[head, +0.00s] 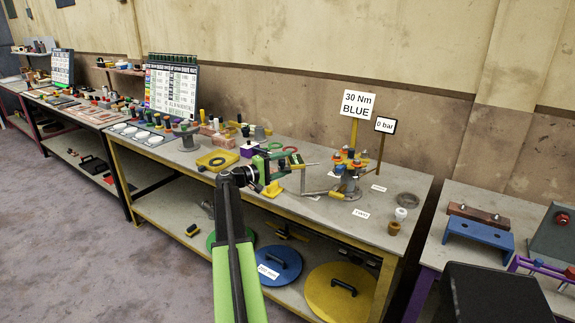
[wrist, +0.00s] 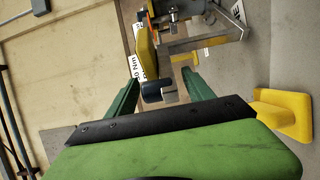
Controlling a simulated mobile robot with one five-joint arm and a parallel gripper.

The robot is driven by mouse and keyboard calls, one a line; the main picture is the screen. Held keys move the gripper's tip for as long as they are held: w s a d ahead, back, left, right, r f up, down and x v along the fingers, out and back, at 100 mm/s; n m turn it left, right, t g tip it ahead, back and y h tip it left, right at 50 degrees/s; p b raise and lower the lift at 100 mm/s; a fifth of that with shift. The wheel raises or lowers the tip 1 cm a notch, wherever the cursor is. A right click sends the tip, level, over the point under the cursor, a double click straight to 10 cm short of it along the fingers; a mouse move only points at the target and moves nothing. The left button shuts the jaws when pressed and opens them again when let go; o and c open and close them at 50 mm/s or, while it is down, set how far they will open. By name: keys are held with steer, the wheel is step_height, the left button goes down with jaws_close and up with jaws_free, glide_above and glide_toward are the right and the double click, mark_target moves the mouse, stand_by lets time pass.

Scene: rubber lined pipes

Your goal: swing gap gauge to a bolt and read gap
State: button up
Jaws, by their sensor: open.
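My gripper (head: 290,162) is open over the yellow-edged bench, left of a flange fixture (head: 350,172) with several orange-, blue- and dark-capped bolts. In the wrist view my green fingers (wrist: 160,82) stand apart. A dark block with a pale metal end (wrist: 158,92) shows between them; I cannot tell whether they touch it. A bent grey bar (head: 325,193), perhaps the gap gauge, reaches from near my gripper to the fixture. The fixture's metal and yellow parts (wrist: 185,45) lie beyond my fingers. No gap reading is legible.
A sign (head: 357,104) reads "30 Nm BLUE" and a smaller one (head: 385,125) reads "0 bar". A yellow block (wrist: 285,113) lies right of my gripper in the wrist view. A grey ring (head: 407,199) and small cups (head: 394,228) stand at the bench's right end.

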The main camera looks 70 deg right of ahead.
steer(key=shift+x, duration=0.8)
jaws_close()
